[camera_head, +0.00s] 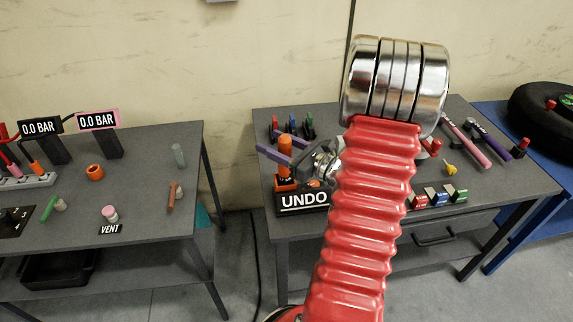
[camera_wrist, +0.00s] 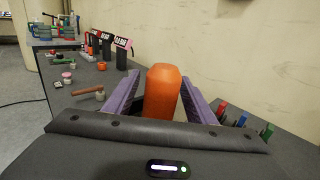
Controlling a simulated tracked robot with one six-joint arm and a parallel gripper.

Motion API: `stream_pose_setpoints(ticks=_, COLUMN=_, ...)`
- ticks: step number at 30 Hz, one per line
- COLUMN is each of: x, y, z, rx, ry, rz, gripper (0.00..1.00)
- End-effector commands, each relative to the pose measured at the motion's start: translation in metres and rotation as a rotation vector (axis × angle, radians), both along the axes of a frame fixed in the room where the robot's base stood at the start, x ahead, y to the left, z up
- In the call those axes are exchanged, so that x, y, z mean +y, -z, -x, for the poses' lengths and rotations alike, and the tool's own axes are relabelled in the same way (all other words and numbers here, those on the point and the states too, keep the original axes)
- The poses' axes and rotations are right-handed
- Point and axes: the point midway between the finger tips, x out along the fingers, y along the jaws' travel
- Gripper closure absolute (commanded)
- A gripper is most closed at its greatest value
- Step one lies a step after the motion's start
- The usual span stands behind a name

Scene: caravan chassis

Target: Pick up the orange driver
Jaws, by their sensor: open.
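The orange driver (camera_head: 285,144) stands upright in an orange holder (camera_head: 286,185) at the left end of the right-hand table, behind the UNDO sign. My gripper (camera_head: 271,143) has purple fingers and is open, level with the driver's handle. In the wrist view the rounded orange handle of the driver (camera_wrist: 161,92) stands between the two spread fingers of my gripper (camera_wrist: 161,79). A narrow gap seems to show on each side. The driver's lower part is hidden behind the dark gripper body in that view.
The UNDO sign (camera_head: 304,200) stands just in front of the holder. Blue, red and green handled tools (camera_head: 293,126) stand close behind. Pink and purple hammers (camera_head: 468,146) lie at the right. The left table (camera_head: 140,150) carries the VENT sign and gauges; a floor gap separates the tables.

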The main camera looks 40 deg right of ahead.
Motion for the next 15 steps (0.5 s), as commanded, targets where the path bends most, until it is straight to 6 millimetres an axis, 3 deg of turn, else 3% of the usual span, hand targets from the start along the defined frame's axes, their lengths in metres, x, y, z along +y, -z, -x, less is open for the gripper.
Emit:
stream_pose_setpoints(ticks=11, x=-0.0001, y=-0.0001, z=0.0003, rx=0.0, ry=0.0, rz=0.0, gripper=0.5)
stream_pose_setpoints(ticks=15, x=-0.0001, y=0.0, z=0.0004, rx=0.0, ry=0.0, rz=0.0, gripper=0.6)
